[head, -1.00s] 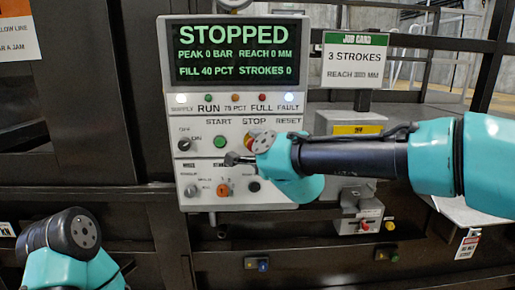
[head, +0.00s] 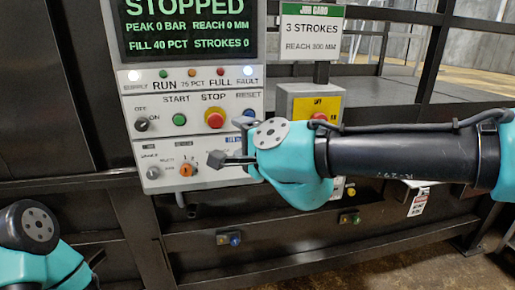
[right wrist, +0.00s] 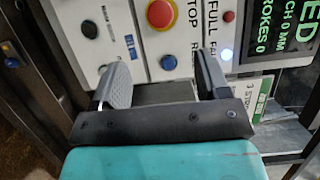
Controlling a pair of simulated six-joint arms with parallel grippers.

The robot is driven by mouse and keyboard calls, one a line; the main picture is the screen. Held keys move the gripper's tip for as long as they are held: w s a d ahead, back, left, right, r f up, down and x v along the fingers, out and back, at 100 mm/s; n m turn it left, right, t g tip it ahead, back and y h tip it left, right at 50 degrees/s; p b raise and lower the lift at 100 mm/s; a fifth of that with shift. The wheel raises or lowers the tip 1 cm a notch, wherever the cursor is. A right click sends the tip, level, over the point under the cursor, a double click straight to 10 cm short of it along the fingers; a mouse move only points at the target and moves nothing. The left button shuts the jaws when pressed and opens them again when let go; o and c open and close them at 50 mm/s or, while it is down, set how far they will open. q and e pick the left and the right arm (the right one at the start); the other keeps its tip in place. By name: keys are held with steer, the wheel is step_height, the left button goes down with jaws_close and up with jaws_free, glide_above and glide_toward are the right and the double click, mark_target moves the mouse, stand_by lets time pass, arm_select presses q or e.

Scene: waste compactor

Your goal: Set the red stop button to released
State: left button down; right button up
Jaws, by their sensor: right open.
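The red stop button (head: 214,118) sits on a yellow ring under the STOP label on the white control panel (head: 160,105). It stands out from the panel; I cannot tell whether it is pressed in. It also shows at the top of the right wrist view (right wrist: 161,14). My right gripper (head: 228,160) is open in front of the panel, below the stop button in the head view. In the right wrist view its fingers (right wrist: 160,62) are apart, with the blue reset button (right wrist: 168,62) seen between them. My left gripper (head: 95,258) barely shows at lower left.
The display (head: 187,30) reads STOPPED. A green start button (head: 179,119) and a dark on/off knob (head: 141,124) are left of the stop button; an orange selector (head: 187,170) is below. Another red button (head: 318,117) sits by the yellow label, behind my right arm.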

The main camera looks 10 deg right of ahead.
steer(key=v, duration=0.5)
steer(key=shift+s+d, duration=0.1)
steer(key=shift+s, duration=0.15)
steer(key=w+d+f+n+g+h, duration=0.1)
steer(key=w+d+f+n+g, duration=0.15)
steer(key=f, duration=0.95)
steer(key=w+d+f+n+g+h, duration=0.1)
steer(key=w+f+n+g, duration=0.15)
steer(key=f, duration=1.05)
steer(key=w+d+f+n+g+h, duration=0.1)
steer(key=w+d+f+n+g, duration=0.15)
steer(key=f, duration=0.95)
steer(key=s+d+f+n+g, duration=0.1)
steer(key=s+f+g, duration=0.1)
steer(key=s+f, duration=0.3)
steer(key=s+d+f+n+g, duration=0.2)
steer(key=s+f, duration=0.4)
steer(key=f, duration=0.7)
steer(key=s+d+f+n+g, duration=0.1)
steer(key=s+f+g, duration=0.3)
steer(key=f, duration=0.5)
steer(key=shift+s+d+f, duration=0.35)
steer(key=shift+s+d, duration=0.3)
steer(key=shift+s, duration=0.05)
